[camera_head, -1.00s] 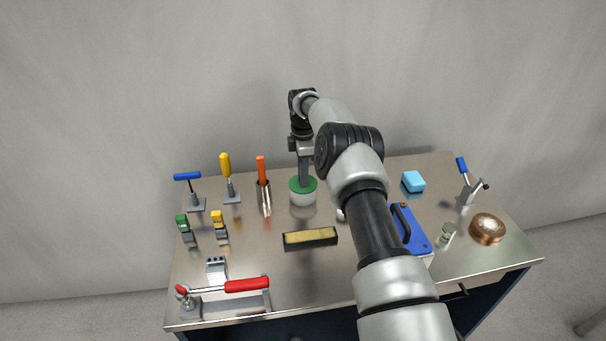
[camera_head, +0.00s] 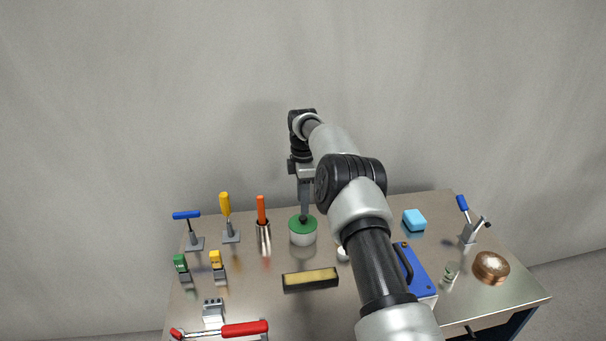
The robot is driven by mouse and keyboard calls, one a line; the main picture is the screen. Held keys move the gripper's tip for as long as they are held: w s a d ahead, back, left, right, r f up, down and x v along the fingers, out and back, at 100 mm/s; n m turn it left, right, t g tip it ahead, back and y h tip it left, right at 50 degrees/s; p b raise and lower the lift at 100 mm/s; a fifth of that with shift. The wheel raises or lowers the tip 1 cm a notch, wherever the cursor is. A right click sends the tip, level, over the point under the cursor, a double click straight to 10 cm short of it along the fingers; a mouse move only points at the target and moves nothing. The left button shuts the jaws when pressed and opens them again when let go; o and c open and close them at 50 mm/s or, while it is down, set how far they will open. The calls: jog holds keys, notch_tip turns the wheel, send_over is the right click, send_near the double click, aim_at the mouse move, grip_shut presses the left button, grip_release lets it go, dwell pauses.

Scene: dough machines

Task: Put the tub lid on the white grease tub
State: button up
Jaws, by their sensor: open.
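The white grease tub (camera_head: 303,239) stands on the metal table near its back, left of my arm. The green tub lid (camera_head: 295,227) sits on top of the tub and looks level, covering its mouth. My gripper (camera_head: 304,216) points down right over the lid, with its fingers at the lid's dark knob. It is open. The gap between the fingers is too small to make out, and I cannot tell whether they touch the knob.
An orange-handled tool in a metal cup (camera_head: 263,230) stands close left of the tub. A black tray with a yellow block (camera_head: 310,280) lies in front. Blue- and yellow-handled levers stand further left. A blue box (camera_head: 414,270), light-blue block (camera_head: 414,219) and copper dome (camera_head: 490,267) are on the right.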

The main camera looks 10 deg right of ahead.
notch_tip(320, 180, up, 12)
jog(key=p, duration=0.3)
jog(key=shift+f, duration=0.2)
dwell(0.6)
jog(key=s+a+r+m+t, duration=0.1)
jog(key=s+r+m, duration=0.1)
jog(key=r, duration=0.5)
jog(key=s+a+r+m+t, duration=0.1)
jog(key=s+r, duration=0.2)
jog(key=r, duration=0.4)
jog(key=s+r+m+t, duration=0.1)
jog(key=s+r+m, duration=0.4)
jog(key=s+r, duration=0.55)
jog(key=s+d+f+m+t, duration=0.1)
jog(key=s+m, duration=0.4)
jog(key=s, duration=1.1)
jog(key=s+d+f+m+t, duration=0.1)
jog(key=s+f+m, duration=0.4)
jog(key=s, duration=0.8)
jog(key=shift+s+f+t, duration=0.25)
jog(key=shift+f+t, duration=0.05)
jog(key=shift+f, duration=1.3)
